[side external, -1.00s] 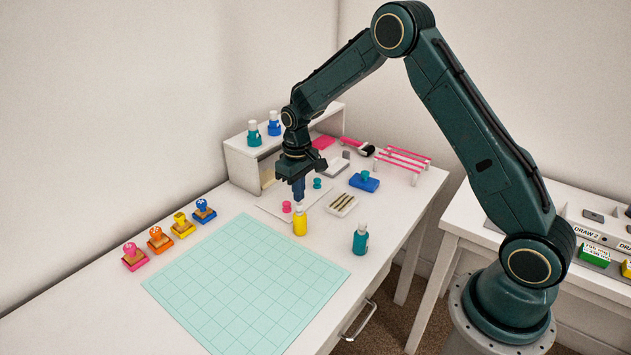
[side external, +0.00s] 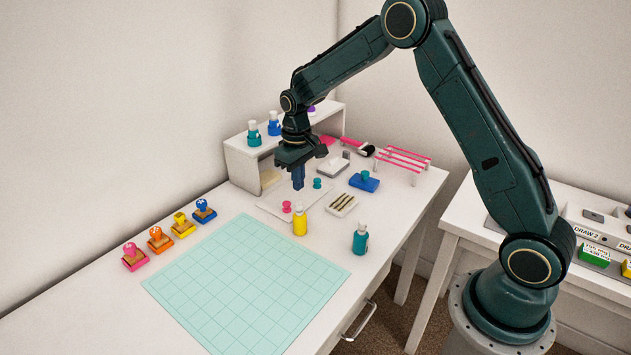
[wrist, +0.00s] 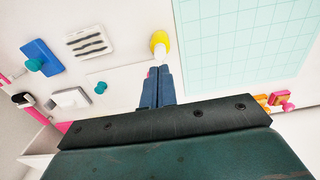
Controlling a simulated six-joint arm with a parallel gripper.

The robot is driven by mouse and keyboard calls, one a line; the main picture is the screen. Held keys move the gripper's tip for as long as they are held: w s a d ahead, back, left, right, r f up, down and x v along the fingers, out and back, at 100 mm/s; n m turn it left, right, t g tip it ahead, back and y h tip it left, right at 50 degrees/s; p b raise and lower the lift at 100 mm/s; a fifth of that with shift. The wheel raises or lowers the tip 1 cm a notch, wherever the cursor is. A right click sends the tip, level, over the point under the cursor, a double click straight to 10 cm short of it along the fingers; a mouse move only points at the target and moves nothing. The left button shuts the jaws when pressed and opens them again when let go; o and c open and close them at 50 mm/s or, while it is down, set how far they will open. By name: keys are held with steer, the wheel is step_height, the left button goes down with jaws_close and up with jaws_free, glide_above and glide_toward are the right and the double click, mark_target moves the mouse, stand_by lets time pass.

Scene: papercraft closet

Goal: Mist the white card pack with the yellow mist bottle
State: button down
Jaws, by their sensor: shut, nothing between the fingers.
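The yellow mist bottle (side external: 300,222) stands upright on the white desk, just beyond the far edge of the green grid mat. It has a white cap and also shows in the wrist view (wrist: 159,44). My gripper (side external: 298,186) points down behind the bottle in the side view, above a pale sheet. Its blue fingers (wrist: 157,70) are shut and empty, and they are apart from the bottle. I cannot pick out a white card pack for sure. A white block (side external: 333,167) lies behind the gripper, but I cannot tell what it is.
A teal bottle (side external: 360,238) stands to the right. The green grid mat (side external: 245,285) is bare. Several stamps (side external: 158,239) line its left side. A shelf (side external: 240,160) with bottles on top stands behind. A pink rack (side external: 402,160) and blue stamp pad (side external: 364,182) are at the back right.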

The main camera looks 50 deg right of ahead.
step_height(320, 180, up, 3)
steer(key=shift+f, duration=0.2)
steer(key=shift+r, duration=0.1)
steer(key=s+a+r+t, duration=0.3)
steer(key=s+a+r, duration=0.1)
steer(key=s+r, duration=1.1)
steer(key=s+a+r+t, duration=0.1)
steer(key=s, duration=0.7)
steer(key=s+a+r+t, duration=0.1)
steer(key=s+a+r, duration=0.1)
steer(key=s, duration=0.7)
steer(key=shift+s+t, duration=0.15)
steer(key=shift+t, duration=0.15)
